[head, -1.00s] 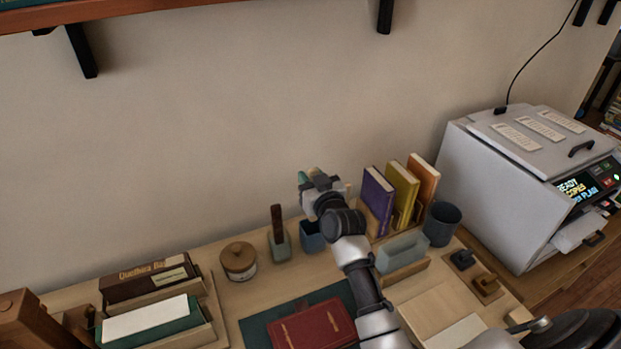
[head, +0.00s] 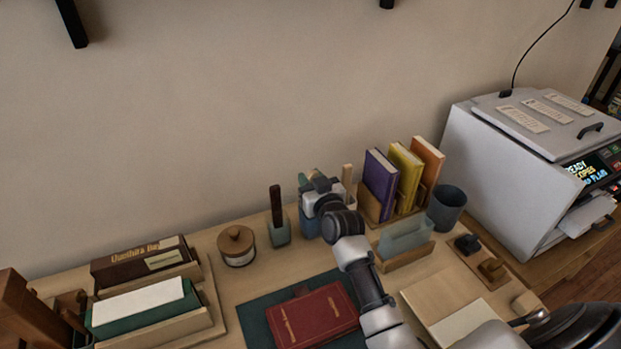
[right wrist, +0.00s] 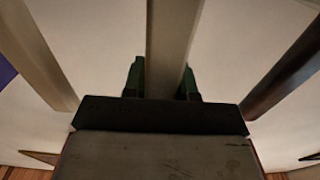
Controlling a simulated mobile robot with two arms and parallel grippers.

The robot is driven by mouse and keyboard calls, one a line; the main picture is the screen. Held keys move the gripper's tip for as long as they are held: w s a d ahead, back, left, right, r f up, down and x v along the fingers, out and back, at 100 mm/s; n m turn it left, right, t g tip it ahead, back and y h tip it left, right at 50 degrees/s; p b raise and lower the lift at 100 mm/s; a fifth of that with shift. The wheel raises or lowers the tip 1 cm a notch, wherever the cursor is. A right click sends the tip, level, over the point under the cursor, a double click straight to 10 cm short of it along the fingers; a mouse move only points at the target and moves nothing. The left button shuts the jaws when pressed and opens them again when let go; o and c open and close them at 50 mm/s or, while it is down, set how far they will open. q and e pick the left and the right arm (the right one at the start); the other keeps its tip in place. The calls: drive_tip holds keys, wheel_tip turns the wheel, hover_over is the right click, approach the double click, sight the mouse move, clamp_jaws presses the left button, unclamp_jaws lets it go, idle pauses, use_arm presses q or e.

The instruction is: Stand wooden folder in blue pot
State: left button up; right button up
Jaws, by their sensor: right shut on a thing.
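My right gripper (head: 318,180) is shut on the wooden folder. In the right wrist view the folder (right wrist: 172,45) is a pale wooden strip between the dark green fingertips. In the head view I cannot make it out behind the gripper. The blue pot (head: 309,230) stands on the desk right below the gripper, its upper part partly covered by the gripper and wrist. Whether the folder's lower end is inside the pot is hidden. My left gripper is not in view.
A grey-green pot with a dark upright stick (head: 276,205) stands close left. A pale upright strip (head: 347,176) and upright books (head: 381,186) stand close right. A lidded jar (head: 237,245), a red book (head: 312,315) and a dark blue cup (head: 446,207) are also on the desk.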

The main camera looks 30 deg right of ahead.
drive_tip(key=o, duration=1)
drive_tip(key=shift+s, duration=0.1)
drive_tip(key=s, duration=1)
drive_tip(key=shift+s+a, duration=0.35)
